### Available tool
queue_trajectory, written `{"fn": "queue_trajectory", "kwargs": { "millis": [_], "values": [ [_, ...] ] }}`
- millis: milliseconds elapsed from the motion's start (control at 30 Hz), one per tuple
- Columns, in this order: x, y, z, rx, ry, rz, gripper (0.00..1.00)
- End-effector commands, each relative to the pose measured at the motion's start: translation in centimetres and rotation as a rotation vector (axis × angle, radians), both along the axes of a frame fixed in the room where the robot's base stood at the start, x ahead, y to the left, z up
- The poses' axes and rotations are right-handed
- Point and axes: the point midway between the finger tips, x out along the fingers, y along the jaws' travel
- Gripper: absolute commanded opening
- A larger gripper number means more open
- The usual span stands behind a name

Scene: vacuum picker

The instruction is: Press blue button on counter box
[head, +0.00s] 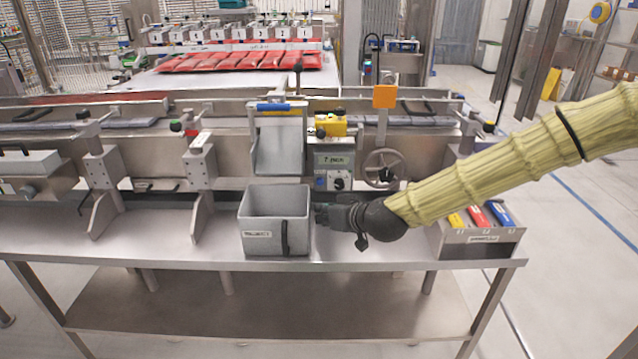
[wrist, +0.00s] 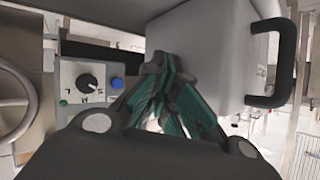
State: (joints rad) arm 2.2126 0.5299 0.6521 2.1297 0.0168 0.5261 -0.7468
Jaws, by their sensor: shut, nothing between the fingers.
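The counter box (head: 334,158) is a grey-green control box on the machine, just right of the grey bin. Its blue button (head: 320,183) is on the front face, left of a dark knob. In the wrist view the blue button (wrist: 117,83) is beside the black knob on the box's light panel (wrist: 70,75). My gripper (head: 322,213) is in front of and below the box, close to the bin's right side. In the wrist view my gripper (wrist: 158,62) has its teal fingers shut and empty. The tips are right of the blue button and appear apart from it.
The grey bin (head: 262,237) with a black handle stands on the steel table immediately left of my gripper. A handwheel (head: 384,168) is right of the box. A tray with coloured items (head: 475,240) is at the table's right end.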

Motion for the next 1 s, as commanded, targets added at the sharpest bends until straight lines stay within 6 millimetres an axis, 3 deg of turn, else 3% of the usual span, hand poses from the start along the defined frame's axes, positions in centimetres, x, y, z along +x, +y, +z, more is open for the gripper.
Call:
{"fn": "queue_trajectory", "kwargs": {
  "millis": [700, 1000],
  "values": [
    [7.0, 0.3, 0.0, 0.0, 0.0, 0.004, 0.0],
    [8.6, 0.3, 0.0, -0.001, 0.0, 0.004, 0.0]
  ]
}}
